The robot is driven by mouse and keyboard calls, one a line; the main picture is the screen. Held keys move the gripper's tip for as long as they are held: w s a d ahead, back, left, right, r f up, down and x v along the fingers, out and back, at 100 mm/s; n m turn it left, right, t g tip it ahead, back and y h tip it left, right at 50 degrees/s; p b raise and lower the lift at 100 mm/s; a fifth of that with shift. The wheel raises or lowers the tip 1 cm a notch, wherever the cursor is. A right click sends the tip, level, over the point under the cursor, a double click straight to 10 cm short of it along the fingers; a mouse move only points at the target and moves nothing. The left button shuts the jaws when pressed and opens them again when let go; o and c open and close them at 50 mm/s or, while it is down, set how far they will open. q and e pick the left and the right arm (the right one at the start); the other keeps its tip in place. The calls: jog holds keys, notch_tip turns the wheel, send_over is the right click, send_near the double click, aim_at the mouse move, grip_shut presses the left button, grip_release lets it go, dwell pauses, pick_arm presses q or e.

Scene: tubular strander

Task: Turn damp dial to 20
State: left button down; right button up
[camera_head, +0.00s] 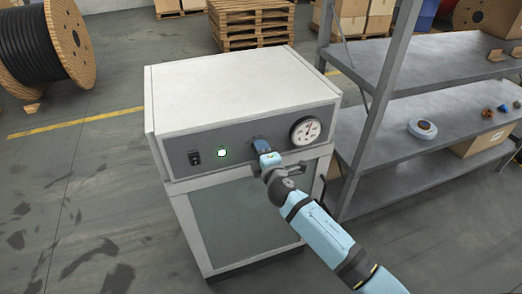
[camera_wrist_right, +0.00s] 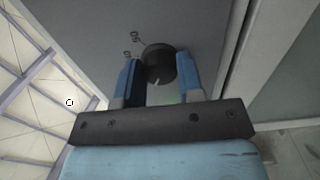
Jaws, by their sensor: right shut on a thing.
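The damp dial (camera_wrist_right: 158,62) is a round dark knob on the grey front panel (camera_head: 242,142) of a white cabinet. A pale pointer line shows on its face in the right wrist view. Small printed numbers stand near it, one of which looks like 50; the others are hard to read. My right gripper (camera_wrist_right: 160,78) has its two blue fingers on either side of the dial, shut on it. In the head view the right gripper (camera_head: 264,150) reaches the panel and hides most of the dial. My left gripper is not in view.
A round gauge (camera_head: 306,130) sits right of the dial. A lit green button (camera_head: 221,153) and a black switch (camera_head: 194,157) are to the left. A metal shelf (camera_head: 420,100) stands close on the right. Open floor (camera_head: 80,190) lies to the left.

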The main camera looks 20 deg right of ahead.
dwell(0.4)
jog(key=o, duration=0.9)
jog(key=s, duration=0.7)
jog(key=s+b, duration=0.1)
jog(key=s, duration=0.6)
jog(key=shift+d+b, duration=0.2)
jog(key=shift+b, duration=0.1)
jog(key=s+f+m+g+y+p, duration=0.1)
jog(key=s+f+m+g+p, duration=0.1)
jog(key=s+f+m, duration=0.2)
jog(key=s+f+m+g+p, duration=0.2)
jog(key=s+f+m, duration=0.2)
jog(key=s, duration=0.6)
jog(key=s+f+m+g+y+p, duration=0.1)
jog(key=s+f+m+g+p, duration=0.2)
jog(key=s+m, duration=0.3)
jog(key=shift+s+a+f+m+y, duration=0.15)
jog(key=shift+s+f+m+y, duration=0.2)
jog(key=shift+f+m, duration=0.35)
